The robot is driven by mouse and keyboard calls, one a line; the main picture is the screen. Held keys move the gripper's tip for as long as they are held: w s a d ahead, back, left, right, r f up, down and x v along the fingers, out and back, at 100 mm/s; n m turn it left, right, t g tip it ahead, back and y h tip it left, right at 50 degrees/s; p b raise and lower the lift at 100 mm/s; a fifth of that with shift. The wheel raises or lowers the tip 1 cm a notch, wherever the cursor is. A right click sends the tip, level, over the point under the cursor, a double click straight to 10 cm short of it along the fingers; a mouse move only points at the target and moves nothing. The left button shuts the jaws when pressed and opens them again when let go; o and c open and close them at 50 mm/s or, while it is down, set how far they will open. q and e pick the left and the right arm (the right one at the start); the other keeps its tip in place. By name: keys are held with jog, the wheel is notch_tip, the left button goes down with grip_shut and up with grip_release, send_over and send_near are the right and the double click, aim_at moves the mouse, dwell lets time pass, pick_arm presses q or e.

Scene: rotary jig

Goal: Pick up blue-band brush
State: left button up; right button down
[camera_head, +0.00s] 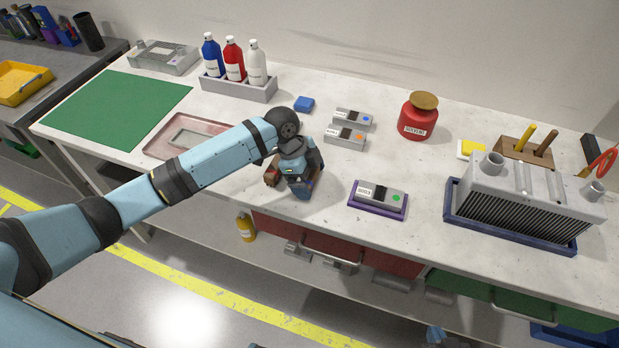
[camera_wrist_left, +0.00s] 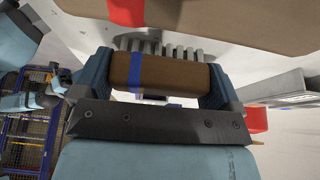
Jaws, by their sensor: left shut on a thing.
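The blue-band brush (camera_wrist_left: 170,76) has a brown body with a blue band near its left end in the left wrist view. My left gripper (camera_wrist_left: 155,80) is shut on it, with one dark blue finger at each end of the brown body. Grey bristle-like teeth show just beyond it. In the head view my left gripper (camera_head: 302,188) is over the front edge of the bench, and the arm and wrist hide most of what it holds.
A second brown piece with a red patch (camera_wrist_left: 126,12) shows at the top of the left wrist view. On the bench (camera_head: 330,235), a purple tray (camera_head: 379,208) with a grey block is to the right, and a pinkish tray (camera_head: 160,151) lies behind the arm. A red solvent can (camera_head: 417,122) stands farther back.

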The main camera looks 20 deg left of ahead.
pick_arm(q)
notch_tip(320, 180, up, 20)
jog(key=shift+p, duration=0.3)
